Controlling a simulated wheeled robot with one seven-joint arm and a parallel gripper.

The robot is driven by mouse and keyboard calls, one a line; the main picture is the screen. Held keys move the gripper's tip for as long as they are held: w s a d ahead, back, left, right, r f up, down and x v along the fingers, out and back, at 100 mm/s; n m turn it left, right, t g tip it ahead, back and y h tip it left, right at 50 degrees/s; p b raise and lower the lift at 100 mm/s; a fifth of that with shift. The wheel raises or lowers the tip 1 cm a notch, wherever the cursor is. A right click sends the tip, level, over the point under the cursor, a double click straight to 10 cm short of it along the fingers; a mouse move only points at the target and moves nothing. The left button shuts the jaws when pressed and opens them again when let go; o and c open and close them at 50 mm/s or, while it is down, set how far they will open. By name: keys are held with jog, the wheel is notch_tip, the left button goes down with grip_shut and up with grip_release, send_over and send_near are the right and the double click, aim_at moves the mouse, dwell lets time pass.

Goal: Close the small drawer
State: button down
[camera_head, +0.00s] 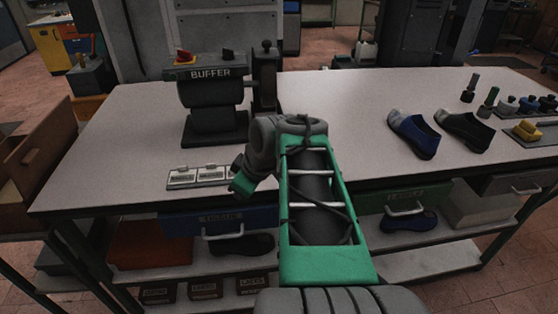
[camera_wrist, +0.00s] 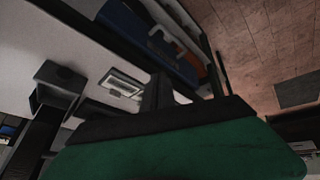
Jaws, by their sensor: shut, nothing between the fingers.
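Three drawers hang under the front edge of the bench in the head view. A blue drawer (camera_head: 185,223) with a pale handle is at the left, a green drawer (camera_head: 375,203) is right of the middle, and a grey drawer (camera_head: 524,180) is at the far right. I cannot tell from its label which is the small drawer, or how far each is out. The blue drawer also shows in the wrist view (camera_wrist: 130,25). My gripper (camera_wrist: 160,88) is shut and empty, above the bench's front edge near the blue drawer. Its fingertips are hidden in the head view.
The bench top (camera_head: 330,115) carries a buffer machine (camera_head: 212,95), label plates (camera_head: 195,177), two shoes (camera_head: 412,134) and several bottles at the right. A lower shelf holds a red box (camera_head: 150,248) and more shoes. A brown cabinet (camera_head: 35,150) stands at the left.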

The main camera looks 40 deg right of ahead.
jog(key=s+d+r+n+t+h, duration=0.1)
jog(key=s+d+r+n, duration=0.1)
jog(key=d, duration=0.5)
jog(key=s+d+r+n+t, duration=0.1)
jog(key=s+d+r, duration=0.15)
jog(key=d, duration=0.35)
jog(key=p+x, duration=0.1)
jog(key=x, duration=0.9)
jog(key=shift+d+f, duration=0.2)
jog(key=shift+w+d+r+p, duration=0.25)
jog(key=shift+w+d+p, duration=0.35)
jog(key=shift+w+d, duration=0.75)
jog(key=shift+d, duration=0.1)
jog(key=shift+w+f, duration=0.1)
